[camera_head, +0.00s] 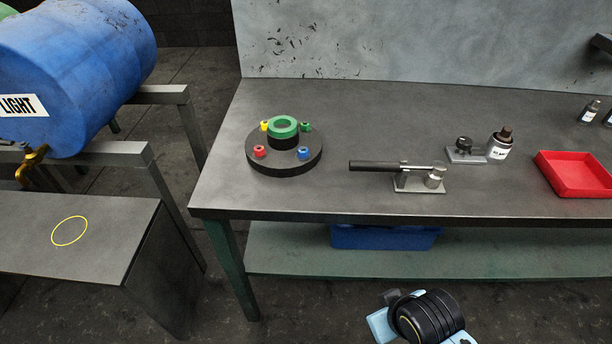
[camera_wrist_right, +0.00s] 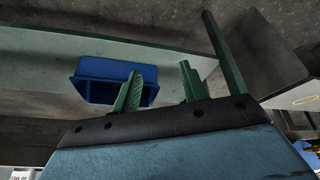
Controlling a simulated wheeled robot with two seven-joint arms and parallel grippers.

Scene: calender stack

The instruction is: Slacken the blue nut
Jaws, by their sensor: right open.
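The blue nut (camera_head: 304,153) sits on the front right of a round dark flange (camera_head: 285,168) on the workbench in the head view. Red (camera_head: 260,151), yellow (camera_head: 264,125) and green (camera_head: 306,127) nuts sit around the same flange. A green ring (camera_head: 283,126) tops its raised centre. My right gripper (camera_wrist_right: 160,84) shows in the right wrist view with its two green fingers apart and nothing between them. It is away from the flange and nut, facing the lower shelf. My left gripper is in neither view.
On the workbench (camera_head: 340,125), a long-handled tool on a metal base (camera_head: 408,178), a bottle (camera_head: 499,144) and a red tray (camera_head: 575,173) stand right of the flange. A blue bin (camera_wrist_right: 100,82) is on the lower shelf.

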